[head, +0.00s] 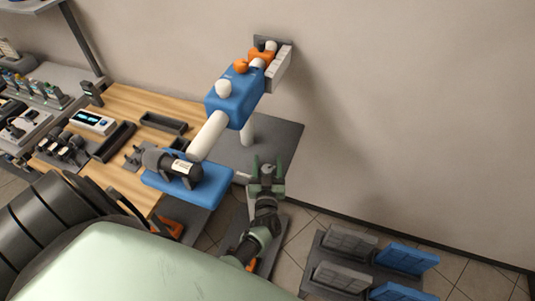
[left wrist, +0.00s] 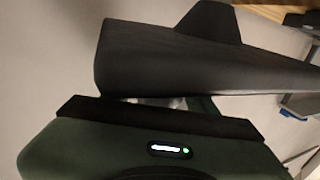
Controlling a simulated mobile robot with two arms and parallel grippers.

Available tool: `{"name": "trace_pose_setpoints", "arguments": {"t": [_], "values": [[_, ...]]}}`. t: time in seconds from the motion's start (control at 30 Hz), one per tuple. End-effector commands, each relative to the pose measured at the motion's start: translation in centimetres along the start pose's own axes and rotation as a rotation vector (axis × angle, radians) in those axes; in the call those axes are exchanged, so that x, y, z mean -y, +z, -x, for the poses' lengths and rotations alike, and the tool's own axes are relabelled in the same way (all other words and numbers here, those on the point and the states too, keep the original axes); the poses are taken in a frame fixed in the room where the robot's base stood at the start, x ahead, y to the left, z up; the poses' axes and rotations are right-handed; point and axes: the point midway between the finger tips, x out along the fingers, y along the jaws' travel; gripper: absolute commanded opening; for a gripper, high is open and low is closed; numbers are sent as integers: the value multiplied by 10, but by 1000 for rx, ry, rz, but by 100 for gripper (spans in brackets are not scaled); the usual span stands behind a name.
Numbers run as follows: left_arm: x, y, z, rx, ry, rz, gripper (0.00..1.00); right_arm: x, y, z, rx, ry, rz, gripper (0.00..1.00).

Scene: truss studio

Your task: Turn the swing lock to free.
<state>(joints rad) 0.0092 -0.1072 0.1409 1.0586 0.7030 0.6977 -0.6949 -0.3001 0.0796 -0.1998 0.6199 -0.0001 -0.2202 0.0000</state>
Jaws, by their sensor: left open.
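A blue block (head: 235,97) sits on a white tube in the head view, rising toward the wall. It carries a white knob (head: 223,88) and an orange knob (head: 241,66); another orange part (head: 262,56) is near its wall end. I cannot tell which part is the swing lock, nor read its setting. My left gripper (head: 266,166) is open and empty, below and right of the block, apart from it. In the left wrist view, a large dark finger (left wrist: 200,60) and the green gripper body (left wrist: 150,150) fill most of the picture. My right gripper is not in view.
A blue base (head: 205,188) holds a dark cylinder (head: 180,165) at the tube's lower end. A grey plate (head: 283,140) lies behind my gripper. A wooden bench (head: 115,98) with devices stands left. A rack of grey and blue panels (head: 407,259) is lower right.

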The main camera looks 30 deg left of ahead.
Motion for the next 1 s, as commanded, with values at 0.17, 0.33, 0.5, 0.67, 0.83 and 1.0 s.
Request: {"name": "trace_pose_setpoints", "arguments": {"t": [0.17,0.33,0.5,0.67,0.83,1.0], "values": [[0,-1,20,4,1,0,57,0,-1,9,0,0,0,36],[0,-1,51,4,0,0,57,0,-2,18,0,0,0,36],[0,0,72,1,0,1,57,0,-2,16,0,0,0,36],[0,0,78,-1,0,1,57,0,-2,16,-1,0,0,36],[0,0,78,-1,0,1,57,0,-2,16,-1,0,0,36],[-1,1,78,1,3,0,57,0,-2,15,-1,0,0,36]]}}
